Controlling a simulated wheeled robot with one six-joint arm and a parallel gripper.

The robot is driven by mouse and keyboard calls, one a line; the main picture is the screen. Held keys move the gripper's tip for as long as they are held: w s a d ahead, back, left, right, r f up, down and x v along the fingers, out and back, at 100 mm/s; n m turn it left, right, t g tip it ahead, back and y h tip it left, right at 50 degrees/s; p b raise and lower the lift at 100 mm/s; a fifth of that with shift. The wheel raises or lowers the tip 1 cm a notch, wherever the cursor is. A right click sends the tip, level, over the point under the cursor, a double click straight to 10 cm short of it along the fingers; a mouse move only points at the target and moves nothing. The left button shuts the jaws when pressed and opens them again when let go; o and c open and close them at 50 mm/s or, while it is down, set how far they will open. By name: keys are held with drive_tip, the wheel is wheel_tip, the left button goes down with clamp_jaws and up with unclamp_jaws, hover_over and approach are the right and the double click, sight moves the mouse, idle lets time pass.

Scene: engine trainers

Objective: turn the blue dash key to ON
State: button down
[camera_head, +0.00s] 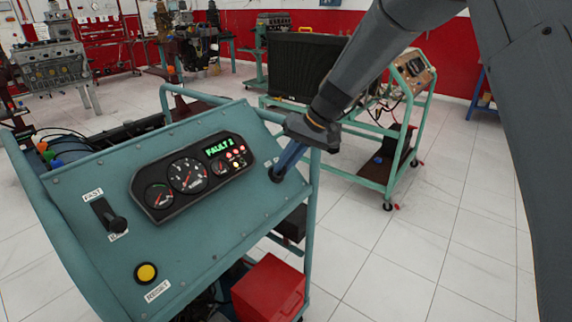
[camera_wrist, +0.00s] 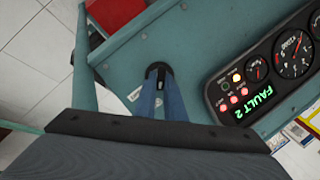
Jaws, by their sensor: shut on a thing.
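The teal dash panel (camera_head: 70,207) stands in front of me, tilted. My gripper (camera_head: 277,173) reaches down to the panel's right side, at a dark round key switch (camera_head: 274,178). In the wrist view my gripper (camera_wrist: 159,78) has its two blue fingers close together at the dark switch (camera_wrist: 157,68). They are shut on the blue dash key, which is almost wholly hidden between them. The key's turn position cannot be read. The gauge cluster (camera_head: 190,176) left of the switch shows green "FAULT 2" text and lit red lamps.
A black lever (camera_head: 108,215) marked FAST and a yellow button (camera_head: 146,273) marked RESET are on the panel's left. A red box (camera_head: 268,290) sits below its right edge. Another teal-framed trainer (camera_head: 375,175) stands behind my arm. White floor is clear at right.

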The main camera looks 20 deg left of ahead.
drive_tip(key=shift+s+f, duration=0.3)
drive_tip(key=shift+f, duration=0.1)
drive_tip(key=c, duration=1.8)
unclamp_jaws()
drive_tip(key=shift+a, duration=0.1)
drive_tip(key=shift+c, duration=0.2)
drive_tip(key=shift+a, duration=0.1)
drive_tip(key=shift+w+d+r, duration=0.25)
drive_tip(key=shift+r, duration=0.05)
drive_tip(key=b+v, duration=0.1)
drive_tip(key=v, duration=0.6)
drive_tip(key=shift+r, duration=0.2)
drive_tip(key=shift+s+d, duration=0.1)
